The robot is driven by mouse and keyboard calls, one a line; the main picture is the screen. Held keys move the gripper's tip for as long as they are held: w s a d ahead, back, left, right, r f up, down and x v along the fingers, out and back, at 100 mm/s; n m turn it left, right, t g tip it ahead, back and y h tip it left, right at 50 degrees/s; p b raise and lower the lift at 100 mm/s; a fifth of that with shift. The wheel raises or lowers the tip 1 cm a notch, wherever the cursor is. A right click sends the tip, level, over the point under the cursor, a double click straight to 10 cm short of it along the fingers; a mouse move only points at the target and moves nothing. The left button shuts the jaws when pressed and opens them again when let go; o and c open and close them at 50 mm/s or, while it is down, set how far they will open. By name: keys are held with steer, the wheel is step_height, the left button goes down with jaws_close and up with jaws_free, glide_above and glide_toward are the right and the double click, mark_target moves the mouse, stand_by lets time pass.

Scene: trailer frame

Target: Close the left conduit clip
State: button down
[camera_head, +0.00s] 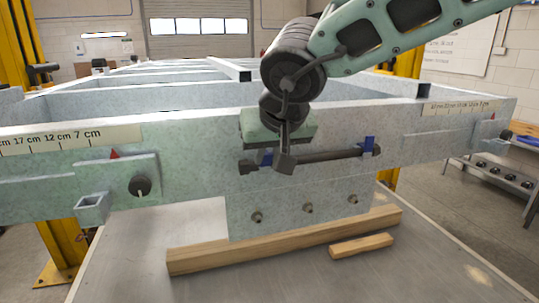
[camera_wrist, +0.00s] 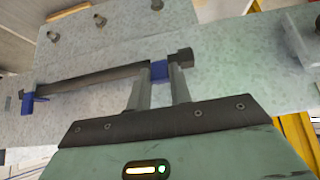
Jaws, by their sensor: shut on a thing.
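A dark conduit (camera_head: 325,156) runs along the face of the grey frame beam, and it also crosses the wrist view (camera_wrist: 85,82). The blue left clip (camera_head: 265,158) sits near its left end, partly hidden behind my gripper. In the wrist view this clip (camera_wrist: 158,70) lies between my two fingertips. My gripper (camera_head: 284,158) is shut on it, and its fingers also show in the wrist view (camera_wrist: 160,86). Whether the clip's flap lies fully over the conduit cannot be told. The blue right clip (camera_head: 369,146) is at the conduit's other end and also shows in the wrist view (camera_wrist: 27,103).
A plate with several bolts (camera_head: 308,208) is below the conduit. Wooden blocks (camera_head: 285,240) lie on the table (camera_head: 200,280) beneath. A black knob (camera_head: 140,186) and a square tube end (camera_head: 93,207) stick out at the left. The beam's top edge is close to my wrist.

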mark_target(268, 155)
steer(key=g, duration=0.1)
steer(key=w+g+h, duration=0.1)
steer(key=shift+w+a+r+g, duration=0.15)
steer(key=shift+a+r+g, duration=0.1)
steer(key=shift+g, duration=0.15)
steer(key=shift+w+a+g+h, duration=0.1)
steer(key=shift+w+g+h, duration=0.15)
steer(key=shift+g, duration=0.5)
steer(key=shift+w+g+h, duration=0.25)
steer(key=shift+g, duration=0.5)
steer(key=shift+r, duration=0.1)
steer(key=c, duration=1.3)
jaws_free()
steer(key=shift+o, duration=0.2)
step_height(268, 155, up, 17)
steer(key=s, duration=0.2)
steer(key=shift+d+b, duration=0.3)
